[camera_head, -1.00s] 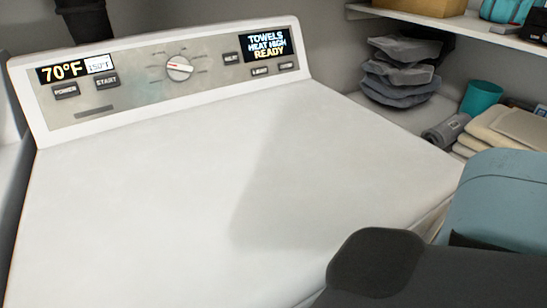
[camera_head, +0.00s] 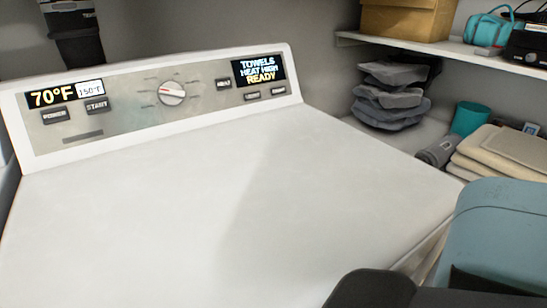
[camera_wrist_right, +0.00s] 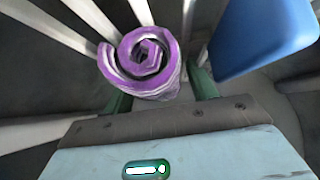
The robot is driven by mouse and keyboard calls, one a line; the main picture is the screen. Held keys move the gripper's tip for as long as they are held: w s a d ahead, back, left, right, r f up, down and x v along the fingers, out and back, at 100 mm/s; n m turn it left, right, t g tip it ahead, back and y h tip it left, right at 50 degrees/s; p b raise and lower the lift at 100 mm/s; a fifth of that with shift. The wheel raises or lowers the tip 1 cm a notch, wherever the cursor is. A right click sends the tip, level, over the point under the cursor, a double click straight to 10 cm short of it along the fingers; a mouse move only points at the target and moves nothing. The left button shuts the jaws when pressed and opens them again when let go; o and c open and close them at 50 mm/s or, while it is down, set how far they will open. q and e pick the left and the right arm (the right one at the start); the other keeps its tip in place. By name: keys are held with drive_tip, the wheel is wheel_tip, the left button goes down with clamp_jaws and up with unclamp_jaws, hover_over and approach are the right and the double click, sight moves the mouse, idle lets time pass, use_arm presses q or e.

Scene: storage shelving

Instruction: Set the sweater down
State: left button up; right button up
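A rolled purple and white piece of cloth, which I take to be the sweater (camera_wrist_right: 145,62), shows in the right wrist view. It sits between the two green fingers of my right gripper (camera_wrist_right: 160,95), which look closed against its sides. The head view does not show the cloth or the right gripper; only part of my right arm is at its lower right. My left gripper is in neither view.
A white laundry machine (camera_head: 190,220) with a bare top fills the head view. Right of it, shelves hold grey folded cloths (camera_head: 390,97), a teal cup (camera_head: 470,118), beige towels (camera_head: 505,150) and a cardboard box (camera_head: 408,18). White slats and a blue object (camera_wrist_right: 262,38) show in the wrist view.

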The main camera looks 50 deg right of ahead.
drive_tip(key=shift+o, duration=0.3)
drive_tip(key=shift+r, duration=0.1)
drive_tip(key=shift+r, duration=0.2)
drive_tip(key=p+v, duration=0.3)
drive_tip(key=v, duration=0.8)
drive_tip(key=shift+s+r+p, duration=0.25)
drive_tip(key=shift+s+p, duration=0.1)
drive_tip(key=shift+p, duration=0.05)
drive_tip(key=shift+a, duration=0.1)
